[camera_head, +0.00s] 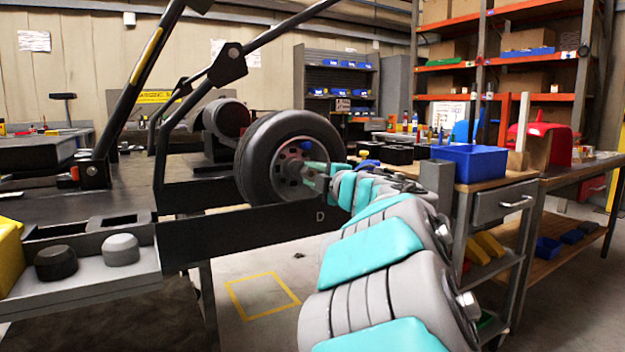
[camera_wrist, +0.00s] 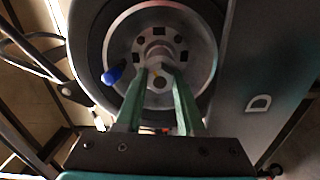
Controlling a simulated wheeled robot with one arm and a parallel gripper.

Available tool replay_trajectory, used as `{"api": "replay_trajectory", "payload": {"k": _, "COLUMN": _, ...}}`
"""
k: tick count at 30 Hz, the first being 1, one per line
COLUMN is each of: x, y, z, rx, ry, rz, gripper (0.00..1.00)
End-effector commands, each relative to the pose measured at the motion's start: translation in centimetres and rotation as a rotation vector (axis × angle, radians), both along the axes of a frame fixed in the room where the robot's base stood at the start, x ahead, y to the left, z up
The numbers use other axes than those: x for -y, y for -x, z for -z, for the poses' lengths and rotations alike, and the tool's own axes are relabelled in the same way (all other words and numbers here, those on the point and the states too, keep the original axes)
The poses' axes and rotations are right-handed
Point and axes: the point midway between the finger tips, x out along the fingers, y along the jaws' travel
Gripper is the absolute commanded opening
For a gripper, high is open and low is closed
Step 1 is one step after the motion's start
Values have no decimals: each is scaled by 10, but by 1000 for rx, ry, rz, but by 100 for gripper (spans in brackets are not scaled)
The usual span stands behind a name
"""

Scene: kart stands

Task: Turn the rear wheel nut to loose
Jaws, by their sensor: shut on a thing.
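The rear wheel (camera_head: 288,158) is mounted on the kart frame, with a black tyre and a grey rim. In the wrist view the rim (camera_wrist: 199,45) faces me, with several dark slots around the hub. The wheel nut (camera_wrist: 157,54) sits at the rim's centre. My gripper (camera_head: 306,178) reaches the hub from the right. In the wrist view its two green fingers (camera_wrist: 158,72) close on the nut from either side. The nut's marking and turn position are too small to read. In the head view the nut is hidden by my fingers.
A dark panel marked D (camera_head: 268,228) runs just below the wheel. A blue-tipped part (camera_wrist: 112,76) stands beside the rim at left in the wrist view. A blue bin (camera_head: 468,163) stands on the workbench at right. Floor below the wheel is clear.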

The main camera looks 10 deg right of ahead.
Motion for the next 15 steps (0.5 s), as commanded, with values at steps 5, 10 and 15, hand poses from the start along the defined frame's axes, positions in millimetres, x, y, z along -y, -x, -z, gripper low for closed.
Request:
{"api": "replay_trajectory", "payload": {"k": 5, "x": 1, "y": 0, "z": 4, "rx": 50, "ry": 160, "rz": 1, "gripper": 0}}
{"api": "replay_trajectory", "payload": {"k": 10, "x": 1, "y": 0, "z": 4, "rx": 99, "ry": 313, "rz": 0, "gripper": 0}}
{"api": "replay_trajectory", "payload": {"k": 15, "x": 1, "y": 0, "z": 4, "rx": 149, "ry": 468, "rz": 1, "gripper": 0}}
